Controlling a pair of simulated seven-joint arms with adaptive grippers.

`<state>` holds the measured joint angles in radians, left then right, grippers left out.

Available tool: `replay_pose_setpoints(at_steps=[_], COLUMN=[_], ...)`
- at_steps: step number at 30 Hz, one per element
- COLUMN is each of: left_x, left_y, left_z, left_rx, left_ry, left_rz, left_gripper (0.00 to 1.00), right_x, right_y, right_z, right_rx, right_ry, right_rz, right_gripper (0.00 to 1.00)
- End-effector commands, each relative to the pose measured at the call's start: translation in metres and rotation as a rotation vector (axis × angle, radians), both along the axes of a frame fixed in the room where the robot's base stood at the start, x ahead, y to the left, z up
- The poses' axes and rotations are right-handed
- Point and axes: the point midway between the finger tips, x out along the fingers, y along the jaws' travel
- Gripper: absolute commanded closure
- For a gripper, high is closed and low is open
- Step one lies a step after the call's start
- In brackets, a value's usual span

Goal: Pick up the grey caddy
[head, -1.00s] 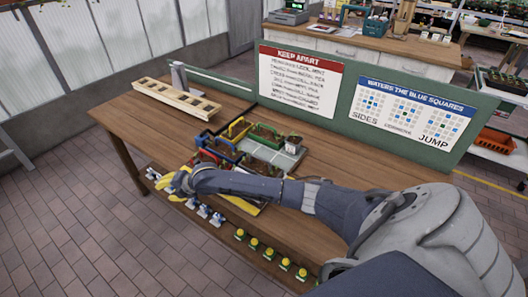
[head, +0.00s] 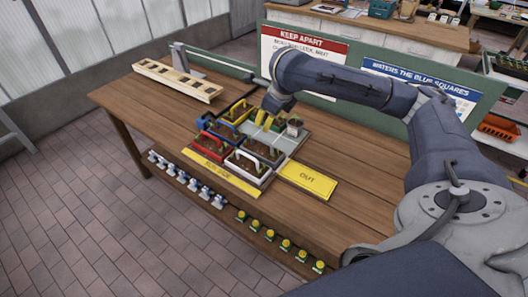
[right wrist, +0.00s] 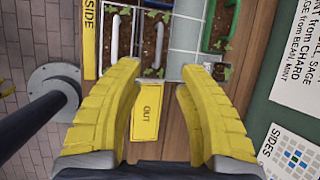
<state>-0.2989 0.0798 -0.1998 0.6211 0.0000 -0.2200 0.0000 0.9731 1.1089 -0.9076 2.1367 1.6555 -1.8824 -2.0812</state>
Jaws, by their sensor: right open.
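Several planter caddies stand close together on a tray on the wooden bench. A grey-handled caddy (right wrist: 157,42) shows in the right wrist view beside the white-handled caddy (right wrist: 115,38). In the head view I take the grey caddy to be the one (head: 268,148) just behind the white caddy (head: 246,162); its handle is hard to make out there. My right gripper (head: 266,119) hangs above the back of the tray, fingers down, open and empty. In the right wrist view its fingertips (right wrist: 160,75) are spread, with the grey caddy beyond them. My left gripper is out of view.
A red caddy (head: 213,146) and a yellow-handled caddy (head: 232,111) share the tray. A green-handled one (right wrist: 218,25) shows in the wrist view. A yellow OUT mat (head: 308,181) lies right of the tray.

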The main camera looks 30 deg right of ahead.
Motion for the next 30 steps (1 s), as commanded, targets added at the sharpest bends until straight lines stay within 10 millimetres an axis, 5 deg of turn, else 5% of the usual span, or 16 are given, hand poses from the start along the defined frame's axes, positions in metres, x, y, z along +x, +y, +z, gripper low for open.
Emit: replay_pose_setpoints(at_steps=[15,30], left_x=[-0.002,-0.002], left_y=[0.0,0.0], left_z=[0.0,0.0], left_rx=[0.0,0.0], left_ry=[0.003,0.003], left_rz=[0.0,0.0], left_gripper=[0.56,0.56], right_x=[0.037,0.052], right_y=[-0.001,-0.001], right_z=[-0.082,-0.114], right_rx=[0.004,0.006], right_ry=[0.003,0.003], right_rz=[-0.005,-0.004], right_gripper=[0.63,0.63])
